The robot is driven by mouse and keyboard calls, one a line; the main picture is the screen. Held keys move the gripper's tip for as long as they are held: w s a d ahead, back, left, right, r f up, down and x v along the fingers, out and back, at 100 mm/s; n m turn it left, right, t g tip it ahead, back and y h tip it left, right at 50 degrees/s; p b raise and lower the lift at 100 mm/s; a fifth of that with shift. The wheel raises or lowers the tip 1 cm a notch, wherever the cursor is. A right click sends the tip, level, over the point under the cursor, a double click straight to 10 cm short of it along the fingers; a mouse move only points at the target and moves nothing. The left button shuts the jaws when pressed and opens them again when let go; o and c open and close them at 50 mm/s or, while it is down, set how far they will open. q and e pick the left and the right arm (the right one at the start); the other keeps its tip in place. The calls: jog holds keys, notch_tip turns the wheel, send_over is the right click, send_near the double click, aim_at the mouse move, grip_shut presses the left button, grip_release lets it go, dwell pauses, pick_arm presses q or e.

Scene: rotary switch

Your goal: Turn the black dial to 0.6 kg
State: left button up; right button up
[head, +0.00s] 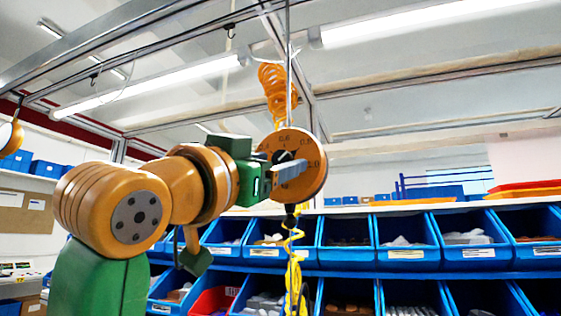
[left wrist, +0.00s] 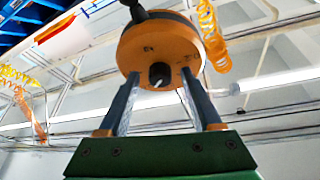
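The orange round scale face (head: 312,176) hangs in the head view, with numbers such as 0.6, 0.8 and 1.0 near its upper and right rim. The black dial (head: 284,157) is at its centre, partly hidden by my left gripper (head: 284,172). In the left wrist view the black dial (left wrist: 160,73) sits between the two open fingertips of my left gripper (left wrist: 159,78), with gaps on both sides. The fingertips are close to the scale face (left wrist: 150,45). I cannot read the dial's exact setting. My right gripper is not in view.
An orange coiled hose (head: 275,85) hangs above the scale, and a yellow coiled cord (head: 294,265) hangs below it. Blue bins (head: 405,257) with parts fill the shelves behind. The space right of the scale is open.

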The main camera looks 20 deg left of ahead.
pick_arm(q)
jog(key=shift+s, duration=0.1)
grip_shut()
jog(key=shift+n, duration=0.3)
jog(key=n+y, duration=0.1)
jog(key=n, duration=0.1)
jog(key=shift+d+n+t+b, duration=0.15)
jog(key=shift+n+t+b, duration=0.15)
jog(key=shift+n+b, duration=0.1)
jog(key=n+y, duration=0.2)
jog(key=n, duration=0.1)
jog(key=shift+d+n+y, duration=0.15)
jog(key=shift+n+y, duration=0.25)
jog(key=n+y, duration=0.2)
jog(key=n, duration=0.1)
jog(key=shift+d+r+n, duration=0.1)
jog(key=shift+n, duration=0.2)
jog(key=shift+d+n+y+p, duration=0.1)
jog(key=shift+n+y+p, duration=0.6)
jog(key=shift+n, duration=1.4)
